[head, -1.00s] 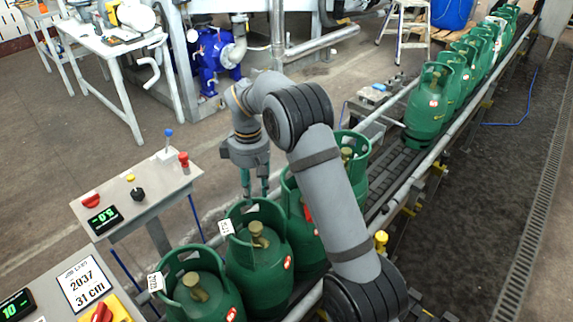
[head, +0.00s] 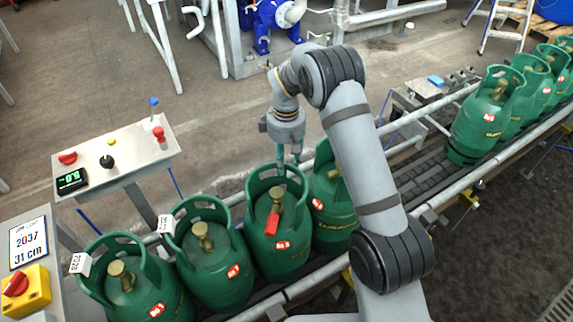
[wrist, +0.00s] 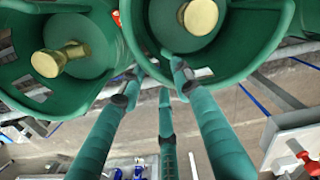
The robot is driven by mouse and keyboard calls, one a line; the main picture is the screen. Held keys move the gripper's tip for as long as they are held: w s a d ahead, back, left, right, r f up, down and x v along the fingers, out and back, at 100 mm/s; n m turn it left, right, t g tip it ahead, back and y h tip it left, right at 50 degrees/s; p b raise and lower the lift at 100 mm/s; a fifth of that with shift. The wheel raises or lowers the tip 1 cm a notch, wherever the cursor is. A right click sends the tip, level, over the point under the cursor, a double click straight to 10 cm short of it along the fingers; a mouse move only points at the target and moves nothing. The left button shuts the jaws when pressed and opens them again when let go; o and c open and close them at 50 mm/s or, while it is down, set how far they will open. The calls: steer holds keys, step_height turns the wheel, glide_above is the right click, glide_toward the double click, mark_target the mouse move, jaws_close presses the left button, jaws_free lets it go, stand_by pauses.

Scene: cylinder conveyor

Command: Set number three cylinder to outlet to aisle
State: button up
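Several green cylinders with open collars and brass valves stand in a row on the conveyor. The leftmost (head: 145,295) and second (head: 215,275) carry white tags on their collars. The third from the left (head: 283,255) has a red piece hanging at its valve. A fourth (head: 333,215) is partly hidden by my arm. My gripper (head: 288,158) points down at the far rim of the third cylinder's collar. In the wrist view its teal fingers (wrist: 157,72) are apart at the tips, close to a collar rim; contact is unclear. No number three is readable.
A console (head: 118,162) with knobs and a small display stands left of the row, near a card (head: 28,243) reading 2037, 31 cm, and a yellow box with a red knob (head: 22,290). More cylinders (head: 487,115) stand farther right after a bare conveyor stretch (head: 425,165).

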steer(key=shift+f, duration=0.95)
steer(key=shift+c, duration=1.3)
jaws_close()
